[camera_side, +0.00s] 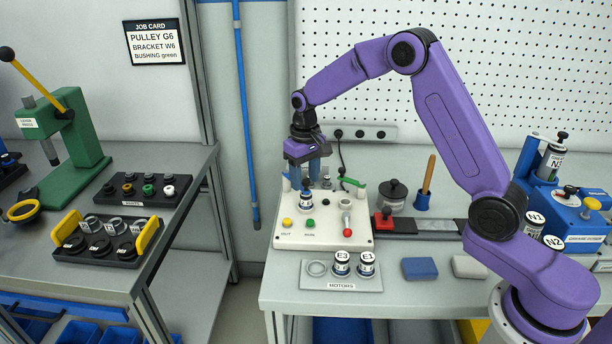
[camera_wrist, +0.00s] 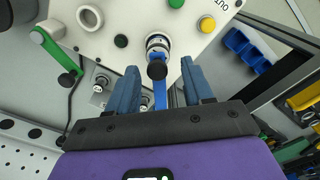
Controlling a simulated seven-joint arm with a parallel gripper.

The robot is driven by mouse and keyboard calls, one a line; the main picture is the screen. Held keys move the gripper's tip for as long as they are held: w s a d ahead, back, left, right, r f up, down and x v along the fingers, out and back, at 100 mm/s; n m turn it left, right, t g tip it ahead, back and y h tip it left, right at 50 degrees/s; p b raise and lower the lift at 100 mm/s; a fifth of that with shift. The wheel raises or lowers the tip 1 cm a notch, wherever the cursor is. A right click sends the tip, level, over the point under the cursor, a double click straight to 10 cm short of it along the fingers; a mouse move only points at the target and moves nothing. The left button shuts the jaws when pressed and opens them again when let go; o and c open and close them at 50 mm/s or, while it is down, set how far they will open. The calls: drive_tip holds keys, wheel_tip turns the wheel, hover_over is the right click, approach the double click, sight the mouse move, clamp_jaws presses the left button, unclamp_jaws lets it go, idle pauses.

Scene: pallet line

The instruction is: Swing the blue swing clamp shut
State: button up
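The blue swing clamp (camera_wrist: 160,96) shows in the wrist view as a blue bar with a black knob (camera_wrist: 157,69) at its end. The knob appears beside or over the edge of a silver and blue motor on the white fixture (camera_wrist: 115,22). I cannot tell whether the clamp is fully seated. My gripper (camera_wrist: 160,82) is open, its two blue fingers on either side of the bar with gaps visible. In the side view my gripper (camera_side: 314,184) points down over the back of the fixture (camera_side: 325,238) and hides much of the clamp. The motor (camera_side: 306,200) stands upright there.
A green clamp arm (camera_side: 352,182) is right of my gripper. The fixture also carries a yellow button (camera_side: 287,223), a green button (camera_side: 310,224) and a red-knobbed lever (camera_side: 347,232). A motor tray (camera_side: 318,282) lies in front. A wooden-handled tool (camera_side: 428,178) stands at right.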

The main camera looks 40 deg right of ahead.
wheel_tip(320, 180, up, 17)
drive_tip(key=shift+r, duration=0.2)
idle(0.7)
drive_tip(key=s+a+f+n, duration=0.2)
drive_tip(key=s+a+n, duration=0.15)
drive_tip(key=s, duration=0.55)
drive_tip(key=s+a+f+n, duration=0.1)
drive_tip(key=s+a+n, duration=0.3)
drive_tip(key=s, duration=0.6)
drive_tip(key=s+d+f+n, duration=0.2)
drive_tip(key=s+f, duration=0.1)
drive_tip(key=s, duration=0.7)
drive_tip(key=s+d+f+n, duration=0.3)
drive_tip(key=s+f, duration=0.1)
drive_tip(key=s, duration=0.6)
drive_tip(key=shift+s+d, duration=0.2)
drive_tip(key=shift+d, duration=0.05)
